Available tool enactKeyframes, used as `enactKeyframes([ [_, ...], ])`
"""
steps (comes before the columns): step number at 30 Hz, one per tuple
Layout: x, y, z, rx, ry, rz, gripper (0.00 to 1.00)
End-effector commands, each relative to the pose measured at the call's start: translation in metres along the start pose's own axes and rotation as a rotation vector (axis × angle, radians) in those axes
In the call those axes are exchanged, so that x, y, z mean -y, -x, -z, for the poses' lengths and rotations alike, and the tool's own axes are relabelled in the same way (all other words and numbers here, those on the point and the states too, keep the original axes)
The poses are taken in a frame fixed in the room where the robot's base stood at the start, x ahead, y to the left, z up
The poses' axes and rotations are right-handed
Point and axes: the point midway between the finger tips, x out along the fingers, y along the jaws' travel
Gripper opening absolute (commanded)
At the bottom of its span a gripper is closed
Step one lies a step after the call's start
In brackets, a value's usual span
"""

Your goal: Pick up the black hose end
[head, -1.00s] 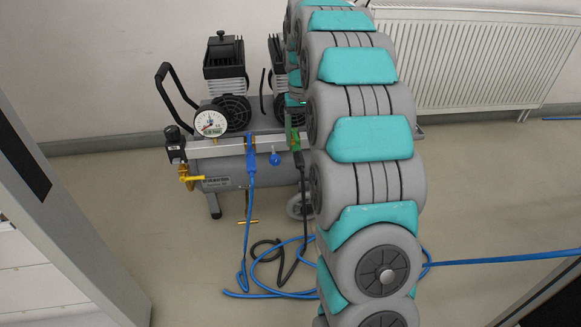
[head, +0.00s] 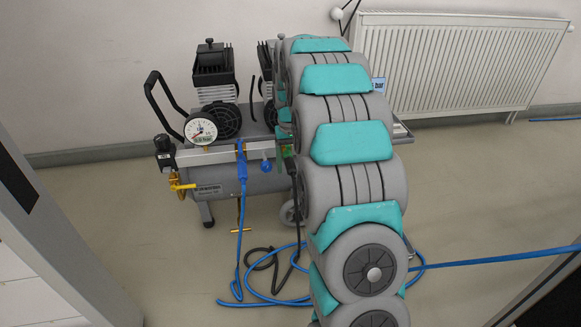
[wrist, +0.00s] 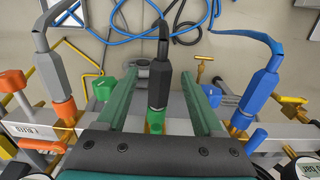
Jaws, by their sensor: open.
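The black hose end (wrist: 159,88) is in the middle of the wrist view. It sits upright at a green fitting (wrist: 155,122), and its black hose (wrist: 163,30) leads away to the floor. My gripper (wrist: 160,82) is open, with one green finger on each side of the hose end and a visible gap on both sides. I cannot tell its height against the hose end exactly. In the head view the black hose end (head: 291,166) shows at the compressor's front rail, beside my arm, which hides most of my gripper.
A blue hose end (wrist: 258,92) stands to the right and a grey one (wrist: 55,75) to the left in the wrist view. The compressor (head: 220,172) has a gauge (head: 201,130) and yellow valve (head: 180,184). Coiled hoses lie on the floor. A radiator (head: 450,65) is behind.

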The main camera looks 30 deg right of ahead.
Motion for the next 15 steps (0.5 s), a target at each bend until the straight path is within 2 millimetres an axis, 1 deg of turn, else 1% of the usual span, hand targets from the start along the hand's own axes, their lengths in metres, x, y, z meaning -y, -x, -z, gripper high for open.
enactKeyframes([
  [1, 0.0000, 0.0000, -0.0001, 0.000, 0.000, 0.000, 0.67],
  [2, 0.0000, 0.0000, -0.0001, 0.000, 0.000, 0.000, 0.64],
  [15, 0.0000, -0.0001, -0.0003, 0.001, 0.000, 0.000, 0.14],
])
